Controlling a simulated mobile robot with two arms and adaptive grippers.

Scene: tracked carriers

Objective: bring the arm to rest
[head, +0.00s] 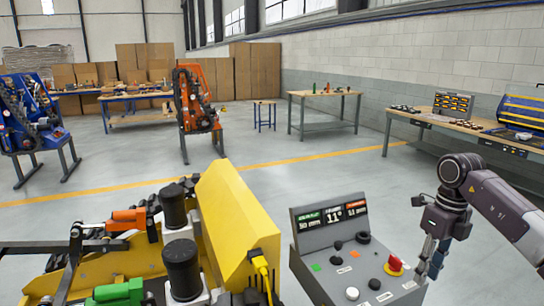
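My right arm comes in from the right edge and bends downward at a dark joint. Its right gripper (431,271) hangs with the fingers pointing down, beside the right edge of the grey control console (312,262). The fingers overlap in this view, so their opening is unclear. I cannot tell whether they touch the console. No held object shows. My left gripper is not in view.
The console carries a display (333,215), black knobs and a red stop button (394,264). A yellow machine (235,220) fills the lower left. A workbench (460,128) stands behind my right arm. Open grey floor (300,165) lies beyond the console.

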